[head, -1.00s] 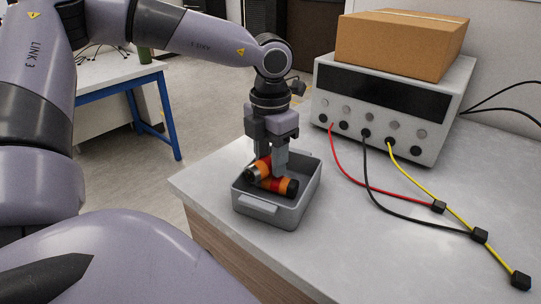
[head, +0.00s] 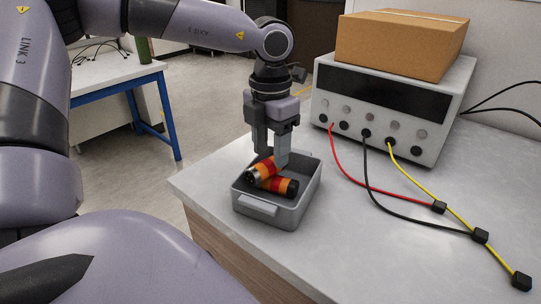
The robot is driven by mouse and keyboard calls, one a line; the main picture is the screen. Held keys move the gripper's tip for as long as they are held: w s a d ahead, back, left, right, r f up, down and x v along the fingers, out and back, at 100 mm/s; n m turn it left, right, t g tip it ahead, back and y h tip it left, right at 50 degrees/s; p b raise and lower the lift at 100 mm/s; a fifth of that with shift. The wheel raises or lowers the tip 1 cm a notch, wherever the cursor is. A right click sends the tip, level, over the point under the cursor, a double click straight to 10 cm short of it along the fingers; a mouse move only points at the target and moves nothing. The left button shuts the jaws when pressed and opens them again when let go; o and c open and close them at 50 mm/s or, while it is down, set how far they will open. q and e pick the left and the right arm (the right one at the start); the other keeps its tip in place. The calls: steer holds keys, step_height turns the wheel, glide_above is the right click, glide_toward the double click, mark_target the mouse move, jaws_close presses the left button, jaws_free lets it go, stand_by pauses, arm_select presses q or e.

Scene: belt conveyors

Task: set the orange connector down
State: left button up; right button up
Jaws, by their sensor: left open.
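Two banded orange-and-red connectors lie in a small grey tray (head: 268,212) on the bench. One orange connector (head: 264,170), with a silvery end, lies tilted toward the back left of the tray. The other orange connector (head: 279,185), with a black end, lies in front of it, and the two appear to touch. My left gripper (head: 272,157) points down over the tray with its fingers apart. Its fingertips are at the tilted connector's upper part and partly hide it; I cannot tell whether they touch it. My right gripper is out of view.
A grey instrument box (head: 385,100) with a cardboard box (head: 402,42) on top stands behind the tray to the right. Red, black and yellow cables run from it across the bench to black plugs. The front right bench top (head: 390,260) is clear.

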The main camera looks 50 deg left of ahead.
mark_target(270, 159)
arm_select(q)
step_height(270, 159, up, 10)
steer(key=shift+f, duration=0.15)
stand_by(0.7)
